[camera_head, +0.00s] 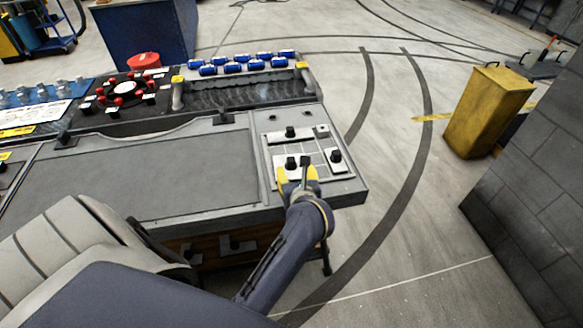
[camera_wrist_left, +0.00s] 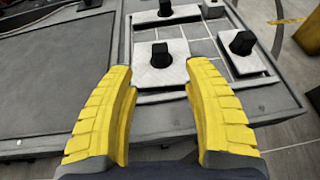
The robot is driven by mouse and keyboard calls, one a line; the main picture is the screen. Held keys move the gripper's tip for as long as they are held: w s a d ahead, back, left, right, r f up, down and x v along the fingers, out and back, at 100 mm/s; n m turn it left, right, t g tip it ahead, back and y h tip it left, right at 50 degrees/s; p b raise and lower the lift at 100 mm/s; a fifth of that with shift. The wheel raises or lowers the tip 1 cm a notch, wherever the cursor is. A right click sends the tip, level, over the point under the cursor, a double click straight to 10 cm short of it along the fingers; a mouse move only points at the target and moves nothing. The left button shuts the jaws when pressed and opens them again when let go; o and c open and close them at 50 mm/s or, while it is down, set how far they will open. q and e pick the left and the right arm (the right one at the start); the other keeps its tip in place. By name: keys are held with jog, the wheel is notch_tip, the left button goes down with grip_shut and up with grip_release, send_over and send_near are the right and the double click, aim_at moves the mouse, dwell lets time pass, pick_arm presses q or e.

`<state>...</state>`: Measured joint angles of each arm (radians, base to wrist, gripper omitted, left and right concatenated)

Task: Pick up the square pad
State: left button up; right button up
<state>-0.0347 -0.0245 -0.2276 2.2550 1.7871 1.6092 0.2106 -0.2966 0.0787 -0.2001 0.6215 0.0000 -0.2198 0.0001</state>
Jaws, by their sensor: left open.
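Several white pads with black knobs sit in a framed tray (camera_head: 352,187) at the right end of the grey workbench. The front-left pad (camera_head: 281,162) looks roughly square; it also shows in the left wrist view (camera_wrist_left: 147,78), flat with its knob upright. Another knobbed pad (camera_head: 335,166) lies to its right, and a wider one (camera_head: 277,138) lies behind. My left gripper (camera_head: 297,177) is open and empty, at the near side of the front-left pad. In the left wrist view its yellow fingers (camera_wrist_left: 161,82) point toward that pad, with its knob beyond the gap between them. My right gripper is out of view.
A bare grey mat (camera_head: 160,175) covers the bench left of the tray. Behind it stand a dark bin (camera_head: 240,93) with blue parts beyond and a red-part holder (camera_head: 124,92). A yellow box (camera_head: 485,110) and a grey block wall (camera_head: 535,190) stand right, across open floor.

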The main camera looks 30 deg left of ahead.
aim_at(292, 163)
pick_arm(q)
jog(key=shift+x, duration=4.5)
grip_shut()
